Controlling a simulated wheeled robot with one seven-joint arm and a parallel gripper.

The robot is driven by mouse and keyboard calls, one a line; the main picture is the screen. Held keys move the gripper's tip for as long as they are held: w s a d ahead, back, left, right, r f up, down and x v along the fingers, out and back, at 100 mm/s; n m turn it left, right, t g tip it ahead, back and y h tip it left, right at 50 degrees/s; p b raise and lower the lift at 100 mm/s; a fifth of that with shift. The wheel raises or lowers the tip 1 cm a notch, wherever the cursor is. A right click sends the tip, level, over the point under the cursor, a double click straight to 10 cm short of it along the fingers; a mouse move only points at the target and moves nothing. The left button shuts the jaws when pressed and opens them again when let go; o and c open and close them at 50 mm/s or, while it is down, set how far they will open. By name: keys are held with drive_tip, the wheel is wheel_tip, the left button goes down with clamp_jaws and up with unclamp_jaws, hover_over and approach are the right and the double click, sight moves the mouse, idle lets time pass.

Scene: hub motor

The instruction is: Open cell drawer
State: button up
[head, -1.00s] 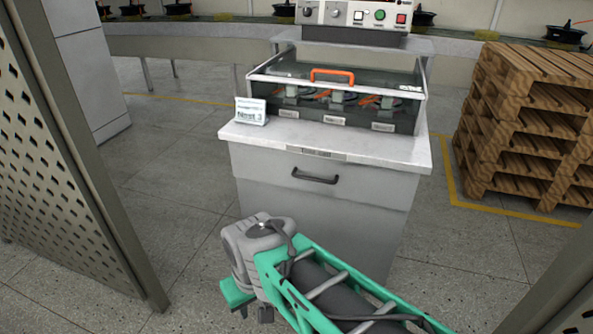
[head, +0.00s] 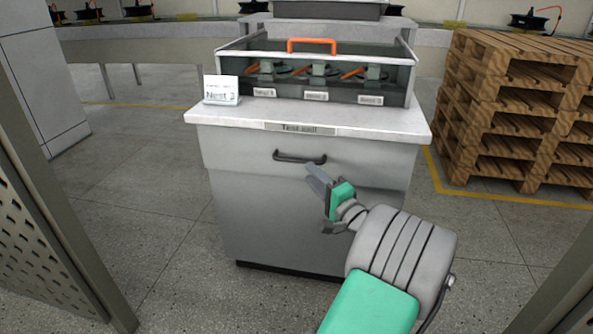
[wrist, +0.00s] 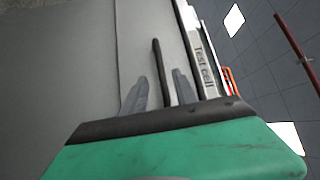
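The cell drawer (head: 235,152) is the grey upper front panel of the test cell cabinet and looks closed. Its dark bar handle (head: 299,157) is across the middle of the panel. My gripper (head: 316,181) is near the right end of the handle, in front of the panel. In the wrist view, my gripper (wrist: 158,88) is open, with one finger on each side of the dark handle (wrist: 158,68). The handle's lower end there is hidden behind the gripper body. I cannot tell whether the fingers touch it.
The cabinet's white top (head: 385,124) overhangs the drawer and carries a glass-sided box (head: 318,95) with an orange handle and a "Nest 3" sign (head: 221,89). Wooden pallets (head: 512,110) are stacked to the right. A perforated panel (head: 45,235) stands at left. The floor between is clear.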

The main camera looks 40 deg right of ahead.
sight(299, 162)
drive_tip(key=shift+w+r+p, duration=0.45)
drive_tip(key=shift+w+p, duration=0.15)
drive_tip(key=shift+p, duration=0.25)
drive_tip(key=w, duration=0.6)
drive_tip(key=shift+w+d+r, duration=0.15)
drive_tip(key=shift+w+d, duration=0.1)
drive_tip(key=shift+d, duration=0.1)
drive_tip(key=shift+c, duration=0.2)
clamp_jaws()
